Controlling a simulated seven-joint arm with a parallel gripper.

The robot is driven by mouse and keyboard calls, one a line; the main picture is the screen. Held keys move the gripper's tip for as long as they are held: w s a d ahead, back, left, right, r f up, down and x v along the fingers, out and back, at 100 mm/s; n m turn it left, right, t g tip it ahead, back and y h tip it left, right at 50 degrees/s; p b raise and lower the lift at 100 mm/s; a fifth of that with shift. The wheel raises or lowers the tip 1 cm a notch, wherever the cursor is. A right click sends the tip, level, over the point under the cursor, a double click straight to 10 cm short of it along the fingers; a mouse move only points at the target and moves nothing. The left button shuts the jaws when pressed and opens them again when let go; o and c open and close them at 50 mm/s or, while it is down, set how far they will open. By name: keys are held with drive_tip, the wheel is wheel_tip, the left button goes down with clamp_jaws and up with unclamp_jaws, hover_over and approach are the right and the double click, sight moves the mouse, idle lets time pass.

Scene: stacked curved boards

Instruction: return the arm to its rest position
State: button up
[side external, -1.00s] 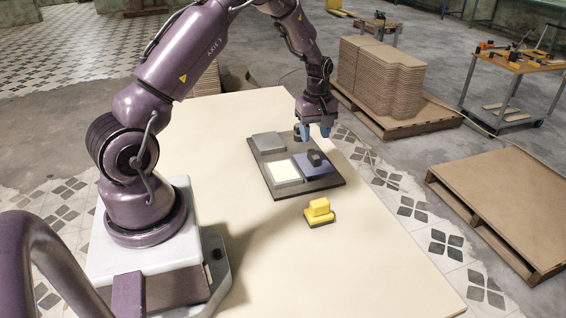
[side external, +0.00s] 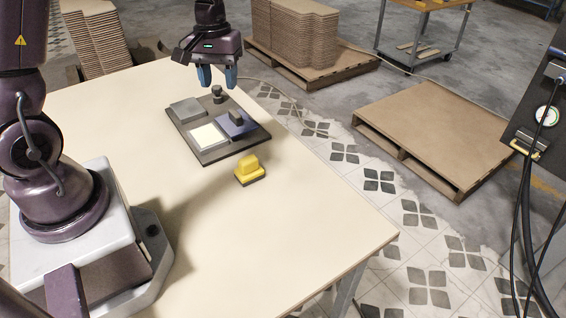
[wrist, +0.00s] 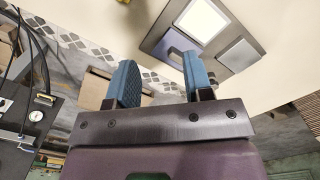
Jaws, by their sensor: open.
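My gripper (side external: 217,77) has two blue fingers, which are apart with nothing between them. In the side view it hangs above the far edge of a dark board (side external: 207,157) on the table. The fingers also show in the wrist view (wrist: 157,72), with the board (wrist: 262,72) beyond them at the upper right. The board carries a grey square plate (side external: 187,110), a pale lit square (side external: 207,137) and a blue plate (side external: 244,131) with a dark block (side external: 236,117) on it. A dark knob (side external: 217,94) stands near its far corner.
A yellow block (side external: 249,168) on a dark base stands on the cream table (side external: 270,230), in front of the board. Stacked boards on a pallet (side external: 300,35), an empty pallet (side external: 425,130) and a dark panel with cables (side external: 540,110) are off the table. The table's near part is clear.

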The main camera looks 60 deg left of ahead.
drive_tip(key=s+d+r+m+t, duration=0.5)
drive_tip(key=s+d+r+m, duration=0.4)
drive_tip(key=s+d+r, duration=0.4)
drive_tip(key=shift+s+d+r+t, duration=0.15)
drive_tip(key=shift+d+r+t, duration=0.25)
drive_tip(key=shift+r, duration=0.35)
